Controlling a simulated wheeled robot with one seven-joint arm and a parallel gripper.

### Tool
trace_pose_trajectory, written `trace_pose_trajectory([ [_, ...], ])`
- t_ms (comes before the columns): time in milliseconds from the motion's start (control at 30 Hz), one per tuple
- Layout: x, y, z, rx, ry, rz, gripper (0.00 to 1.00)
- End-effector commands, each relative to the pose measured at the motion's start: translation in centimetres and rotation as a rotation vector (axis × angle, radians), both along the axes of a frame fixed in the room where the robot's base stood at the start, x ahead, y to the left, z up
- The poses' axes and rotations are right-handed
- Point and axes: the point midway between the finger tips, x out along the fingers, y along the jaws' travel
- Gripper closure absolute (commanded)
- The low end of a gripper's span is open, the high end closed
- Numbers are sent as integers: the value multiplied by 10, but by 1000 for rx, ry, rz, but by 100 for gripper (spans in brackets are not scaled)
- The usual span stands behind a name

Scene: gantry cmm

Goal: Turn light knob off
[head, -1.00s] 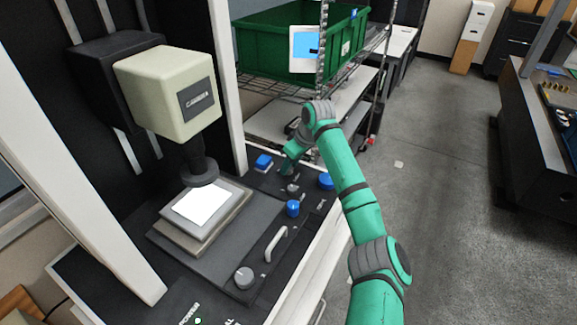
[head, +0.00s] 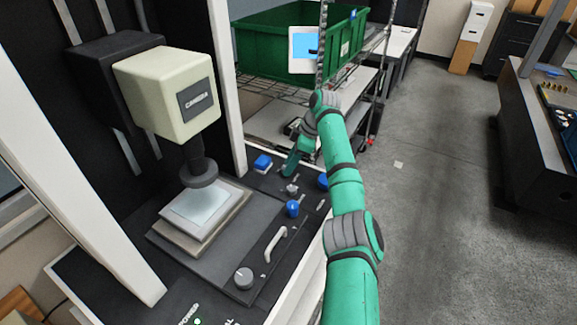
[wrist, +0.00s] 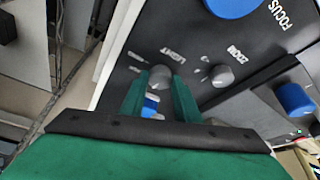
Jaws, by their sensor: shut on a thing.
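In the wrist view, the grey light knob (wrist: 160,77) sits beside the white LIGHT label (wrist: 169,53) on the dark panel. My gripper (wrist: 159,83) has one green finger on each side of the knob and is shut on it. In the head view my gripper (head: 291,165) reaches down to the panel's far part, and the light knob is hidden there. The square plate (head: 203,206) under the camera head shows a pale, dim grey-blue surface.
A grey zoom knob (wrist: 221,76) stands close to the right of my fingers in the wrist view. A large blue focus knob (wrist: 232,5) and another blue knob (wrist: 295,98) are nearby. The camera head (head: 168,94) rises at left. A green bin (head: 285,45) stands on the rack behind.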

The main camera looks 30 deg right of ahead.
Motion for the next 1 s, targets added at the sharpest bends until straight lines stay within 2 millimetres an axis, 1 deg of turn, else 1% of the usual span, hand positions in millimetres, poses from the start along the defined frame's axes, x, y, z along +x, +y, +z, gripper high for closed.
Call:
trace_pose_trajectory([
  [133, -1, 2, -1, 4, 11, 82, 93],
  [367, -1, 2, -1, 4, 10, 148, 93],
  [867, -2, -1, -2, 5, 10, 161, 93],
  [900, -2, -1, -2, 5, 10, 161, 61],
  [933, -2, -1, -2, 5, 10, 161, 54],
  [1000, -2, -1, -2, 3, 9, 159, 52],
])
